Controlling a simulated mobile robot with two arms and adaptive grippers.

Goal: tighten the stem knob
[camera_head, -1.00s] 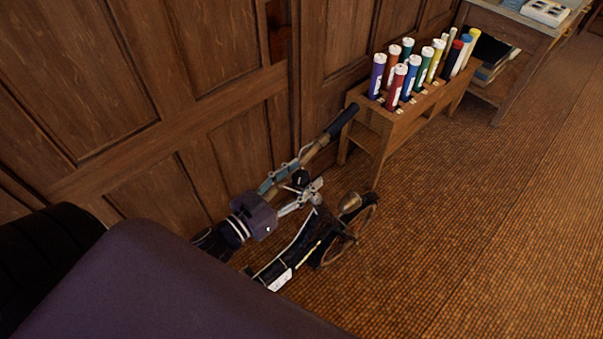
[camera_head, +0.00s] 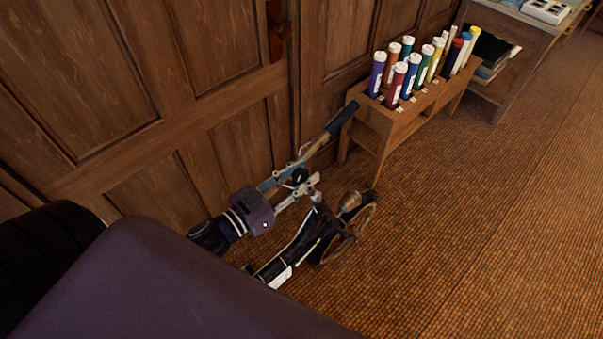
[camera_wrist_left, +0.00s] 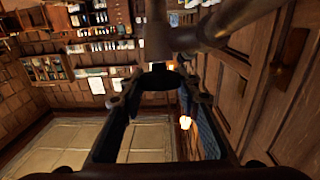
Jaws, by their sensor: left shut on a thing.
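A scooter-like thing leans by the wooden panelling, with a black handle grip (camera_head: 342,117) at its upper end and a wheel (camera_head: 365,216) low on the right. Its stem also crosses the top of the left wrist view (camera_wrist_left: 156,35). The stem knob (camera_head: 299,175) is small and dark, beside the stem. My left gripper (camera_head: 308,187) reaches it from the lower left. In the left wrist view the dark knob (camera_wrist_left: 160,76) sits between the fingertips of my left gripper (camera_wrist_left: 160,88), which is shut on it. The fingers partly hide the knob. My right gripper is out of view.
A wooden rack (camera_head: 402,124) with several coloured tubes stands against the wall beyond the handle grip. A desk (camera_head: 526,45) stands farther right. The panelled wall (camera_head: 150,130) is close behind the scooter. The woven floor (camera_head: 480,230) is clear on the right.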

